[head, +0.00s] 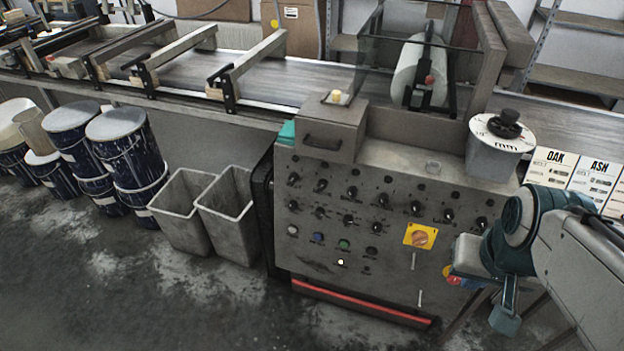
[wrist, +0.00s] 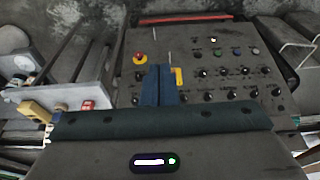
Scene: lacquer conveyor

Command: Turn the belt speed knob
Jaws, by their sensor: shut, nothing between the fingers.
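The grey control panel (head: 320,255) bears rows of black knobs (head: 383,200) and an orange rotary switch on a yellow plate (head: 420,236). I cannot read a label that marks the belt speed knob. In the wrist view the panel (wrist: 185,48) appears upside down, with black knobs (wrist: 225,97) right of my gripper. My gripper (wrist: 158,70) is shut and empty, its blue fingers pointing at the panel beside the yellow plate (wrist: 179,76), which they partly cover. Contact cannot be told. In the head view my arm mostly hides the gripper at the panel's right side.
A red emergency button (wrist: 140,58) sits close to my fingers. A dial marked mm (head: 502,133) stands on the panel's top right, near OAK and ASH cards (head: 575,175). Grey bins (head: 228,215) and blue drums (head: 138,160) stand left; the conveyor (head: 300,80) runs behind.

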